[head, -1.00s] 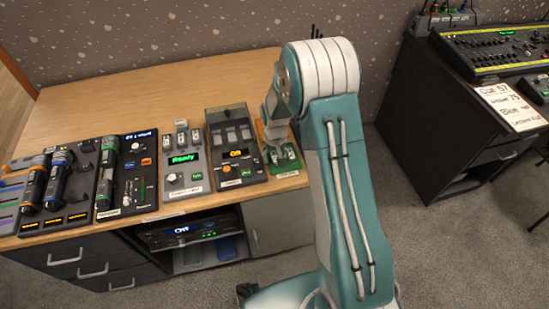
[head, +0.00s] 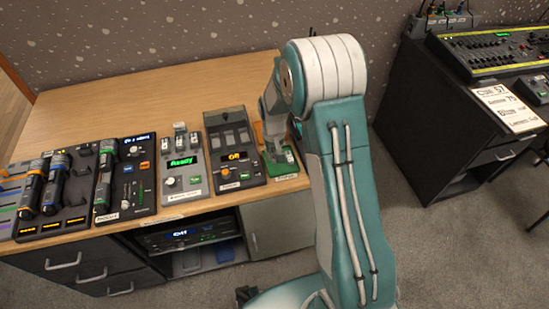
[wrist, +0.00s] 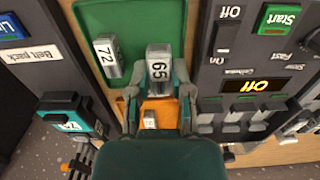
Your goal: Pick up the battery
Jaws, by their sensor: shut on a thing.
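My gripper (wrist: 158,92) is shut on a grey-and-white battery marked 65 (wrist: 159,70), with one finger on each side of it. This battery looks larger and nearer the camera than the one marked 72 (wrist: 107,57), which sits on the green tray (wrist: 136,20) to its left. Whether battery 65 is clear of the tray is hard to tell. In the head view the green tray (head: 282,182) is at the desk's right end, with a white-topped battery (head: 288,154) on it. My arm hides much of the gripper there.
An orange tray (wrist: 157,107) with a small white-labelled item lies below the gripper. A dark device with an "OFF" display (head: 235,155) stands close left of the green tray. A teal pack (wrist: 72,117) shows at the wrist view's left. The desk's back (head: 130,85) is clear.

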